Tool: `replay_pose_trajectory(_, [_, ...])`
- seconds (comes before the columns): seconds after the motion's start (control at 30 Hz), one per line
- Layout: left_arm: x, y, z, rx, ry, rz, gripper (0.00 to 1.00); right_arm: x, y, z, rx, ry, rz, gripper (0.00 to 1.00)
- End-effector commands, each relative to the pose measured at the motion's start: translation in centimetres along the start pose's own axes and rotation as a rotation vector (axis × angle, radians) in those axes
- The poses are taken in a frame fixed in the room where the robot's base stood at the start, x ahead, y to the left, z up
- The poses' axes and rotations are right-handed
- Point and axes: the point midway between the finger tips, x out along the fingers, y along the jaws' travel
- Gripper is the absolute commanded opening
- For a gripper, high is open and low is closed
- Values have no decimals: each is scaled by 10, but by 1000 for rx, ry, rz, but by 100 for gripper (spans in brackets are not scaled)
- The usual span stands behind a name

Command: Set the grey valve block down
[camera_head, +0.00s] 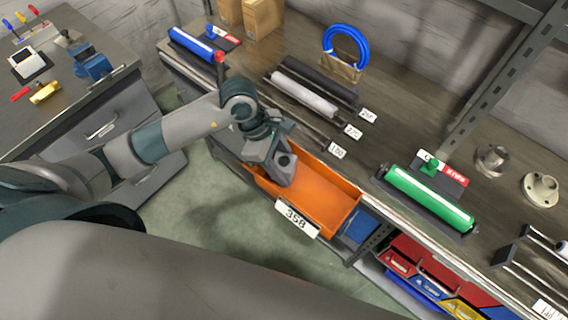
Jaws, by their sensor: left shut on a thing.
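The grey valve block (285,172), with a dark round hole in its face, is held by my left gripper (268,148). The gripper is shut on it, pointing down, and its fingers are hard to tell apart from the block. The block is over the left end of the orange bin (330,202), which carries a label reading 358. I cannot tell whether the block touches the bin floor. My right gripper is not in view.
The orange bin juts out from the front of a wooden bench (395,135). Dark and white rolls (303,95) and thin rods lie behind it. A green cylinder (430,198) lies to its right, a blue cylinder (197,45) at the back left. The bin's right part is empty.

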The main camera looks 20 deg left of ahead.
Motion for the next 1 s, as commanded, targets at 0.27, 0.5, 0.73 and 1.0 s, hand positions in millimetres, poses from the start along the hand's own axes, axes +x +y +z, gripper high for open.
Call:
replay_pose_trajectory(0.27, [2,0,-1,0,0,0,51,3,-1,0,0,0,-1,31])
replay_pose_trajectory(0.5, [1,0,-1,0,0,0,51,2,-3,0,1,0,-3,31])
replay_pose_trajectory(0.73, [-5,1,-1,1,0,2,51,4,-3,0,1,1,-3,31])
replay_pose_trajectory(1.0, [-43,1,-1,4,0,5,51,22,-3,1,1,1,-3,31])
